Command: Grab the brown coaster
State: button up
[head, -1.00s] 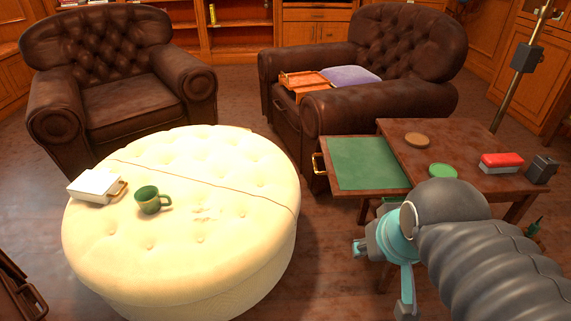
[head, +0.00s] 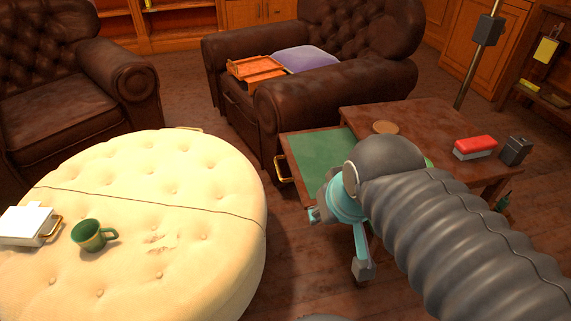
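The brown coaster (head: 385,127) is a flat round disc on the brown wooden side table (head: 426,112), near its left part, just beyond my arm. A green coaster (head: 429,163) lies nearer on the same table, mostly hidden behind my arm. My gripper (head: 338,240) hangs in front of the table and its pulled-out green-topped slide (head: 310,158), apart from the coaster. One finger points down toward the floor and another part shows at the left. I cannot make out the gap between the fingers.
A red and white box (head: 474,147) and a dark box (head: 515,151) stand on the table's right side. A cream round ottoman (head: 215,185) with a green mug (head: 90,236) fills the left. Armchairs stand behind. A brass pole (head: 470,75) rises behind the table.

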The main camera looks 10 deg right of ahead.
aim_at(380, 127)
jog(key=u, duration=0.85)
jog(key=k, duration=0.5)
jog(key=z, duration=0.4)
